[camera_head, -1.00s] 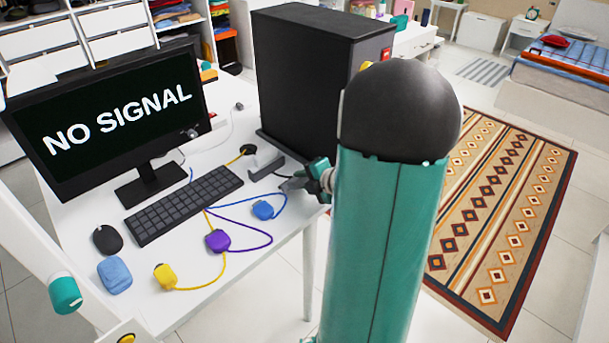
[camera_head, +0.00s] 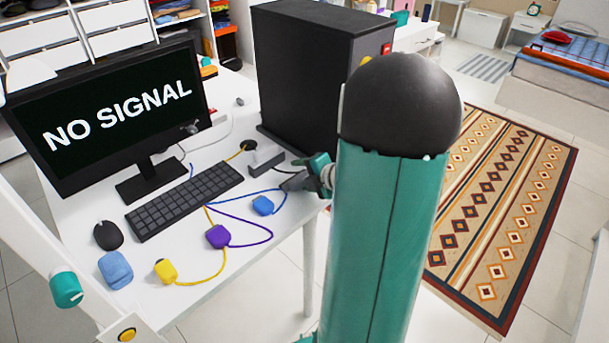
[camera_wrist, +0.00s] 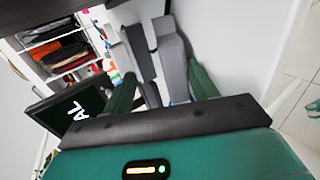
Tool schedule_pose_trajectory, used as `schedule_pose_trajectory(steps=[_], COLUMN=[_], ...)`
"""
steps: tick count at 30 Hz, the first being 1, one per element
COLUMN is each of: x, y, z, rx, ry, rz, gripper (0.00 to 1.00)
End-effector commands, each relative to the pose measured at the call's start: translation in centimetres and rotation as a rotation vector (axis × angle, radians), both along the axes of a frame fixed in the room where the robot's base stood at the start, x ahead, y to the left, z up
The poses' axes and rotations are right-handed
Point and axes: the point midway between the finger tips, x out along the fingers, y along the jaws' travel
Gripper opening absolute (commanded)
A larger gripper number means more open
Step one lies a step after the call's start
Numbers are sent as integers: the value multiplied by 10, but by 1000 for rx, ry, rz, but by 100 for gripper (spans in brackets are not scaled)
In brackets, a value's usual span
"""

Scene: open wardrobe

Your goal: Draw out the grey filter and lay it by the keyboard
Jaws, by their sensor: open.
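The grey filter seems to be the small grey block (camera_head: 265,157) on the white desk, in front of the black computer tower. The dark keyboard (camera_head: 185,200) lies left of it, below the monitor. My gripper (camera_head: 292,180) is at the desk's right edge, low over the top, just right of and nearer than the grey block. Its jaws are open and appear empty. In the wrist view my gripper (camera_wrist: 153,45) shows grey fingers reaching towards the desk. My arm hides part of the desk edge; contact with the block cannot be made out.
The black tower (camera_head: 315,80) stands behind my gripper. Blue (camera_head: 263,205), purple (camera_head: 218,236) and yellow (camera_head: 166,271) plugs with cords lie in front of the keyboard. A mouse (camera_head: 108,235) and a blue block (camera_head: 115,270) are at the left. Bare desk shows at the front.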

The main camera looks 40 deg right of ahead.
Motion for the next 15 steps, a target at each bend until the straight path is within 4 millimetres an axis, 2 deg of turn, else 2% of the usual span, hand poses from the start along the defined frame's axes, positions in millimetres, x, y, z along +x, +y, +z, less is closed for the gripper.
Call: schedule_pose_trajectory(steps=[10,15], x=[-2,-6], y=[0,0], z=[-3,7], rx=[2,0], ry=[7,5], rz=[-2,-1], gripper=[63,63])
